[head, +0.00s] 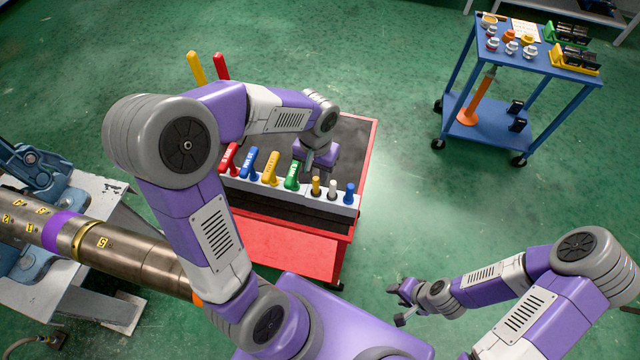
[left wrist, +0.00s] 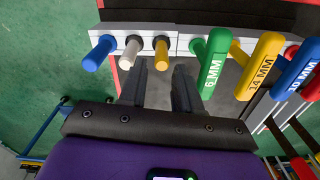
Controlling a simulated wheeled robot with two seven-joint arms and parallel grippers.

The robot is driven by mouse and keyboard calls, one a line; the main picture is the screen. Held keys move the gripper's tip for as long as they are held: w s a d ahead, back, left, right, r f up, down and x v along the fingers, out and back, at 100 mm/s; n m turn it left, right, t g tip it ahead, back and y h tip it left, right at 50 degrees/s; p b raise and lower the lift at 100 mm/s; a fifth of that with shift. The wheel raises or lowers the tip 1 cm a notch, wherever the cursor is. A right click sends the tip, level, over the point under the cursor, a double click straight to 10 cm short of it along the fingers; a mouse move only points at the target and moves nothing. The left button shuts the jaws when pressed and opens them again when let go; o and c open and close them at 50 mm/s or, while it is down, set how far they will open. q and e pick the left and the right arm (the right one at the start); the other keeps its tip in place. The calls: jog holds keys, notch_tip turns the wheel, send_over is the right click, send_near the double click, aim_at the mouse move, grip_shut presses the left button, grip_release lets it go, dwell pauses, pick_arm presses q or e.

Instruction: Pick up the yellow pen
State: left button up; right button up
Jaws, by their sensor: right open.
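The yellow pen (head: 316,185) stands in the light grey holder on the red cart, left of the white pen (head: 332,188) and blue pen (head: 349,192). In the left wrist view the yellow pen (left wrist: 161,48) shows just beyond my left fingertips, roughly centred between them. My left gripper (left wrist: 160,68) is open and empty; I cannot tell its exact distance from the pen. In the head view my left gripper (head: 315,160) is over the cart top, just behind the pen row, its fingertips hard to make out. My right gripper (head: 403,302) is open and empty over the floor, right of the cart.
The green 6 mm handle (left wrist: 216,62) stands close beside the yellow pen, with yellow (head: 271,167), blue (head: 248,163) and red (head: 229,158) handles further along. A blue trolley (head: 490,130) stands at the back right. A large pipe (head: 120,250) lies at the left.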

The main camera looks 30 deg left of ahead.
aim_at(316, 185)
pick_arm(q)
notch_tip(316, 185, down, 7)
jog(key=shift+a+r+b, duration=0.1)
jog(key=shift+b, duration=0.7)
grip_shut()
